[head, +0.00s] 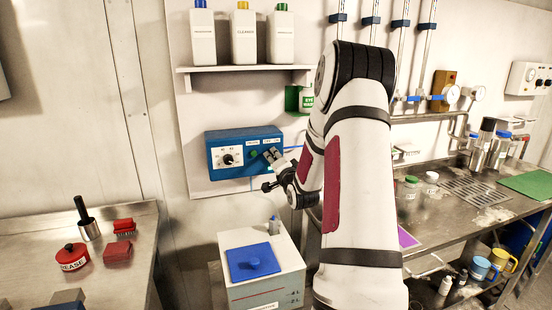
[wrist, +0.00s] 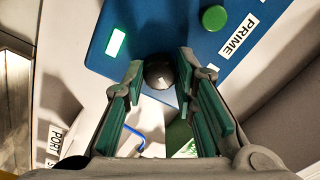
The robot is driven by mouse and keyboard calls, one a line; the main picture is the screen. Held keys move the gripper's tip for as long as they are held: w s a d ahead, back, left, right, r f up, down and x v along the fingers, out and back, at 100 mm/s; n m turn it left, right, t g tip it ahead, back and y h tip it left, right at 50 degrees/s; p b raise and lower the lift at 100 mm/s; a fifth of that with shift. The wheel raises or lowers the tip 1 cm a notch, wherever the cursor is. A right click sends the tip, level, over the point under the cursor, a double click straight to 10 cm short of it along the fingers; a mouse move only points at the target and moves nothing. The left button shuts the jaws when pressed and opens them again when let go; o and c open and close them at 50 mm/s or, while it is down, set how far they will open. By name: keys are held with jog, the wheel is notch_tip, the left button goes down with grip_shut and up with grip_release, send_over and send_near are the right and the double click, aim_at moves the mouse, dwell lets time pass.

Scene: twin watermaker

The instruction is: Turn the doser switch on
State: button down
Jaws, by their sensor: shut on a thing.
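The blue doser box (head: 218,142) is fixed to the wall panel below the shelf; it also fills the top of the wrist view (wrist: 190,30). The doser switch (wrist: 158,76), a dark round knob, sits near the box's edge between my fingertips. My gripper (wrist: 160,68) is shut on it, one green-padded finger on each side. In the head view my gripper (head: 273,156) is at the box's right end and hides the switch. A green button (wrist: 214,17) is beside the PRIME label (wrist: 239,36). Which way the switch points is unclear.
A black dial (head: 230,159) is on the box's left part. A shelf (head: 245,68) with several bottles hangs above. A white tank with a blue lid (head: 245,263) stands below. A steel bench (head: 120,275) is at left, and a sink counter (head: 460,215) is at right.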

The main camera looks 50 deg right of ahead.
dwell(0.4)
jog(key=c, duration=1.3)
grip_release()
jog(key=v, duration=1.2)
jog(key=shift+s, duration=0.1)
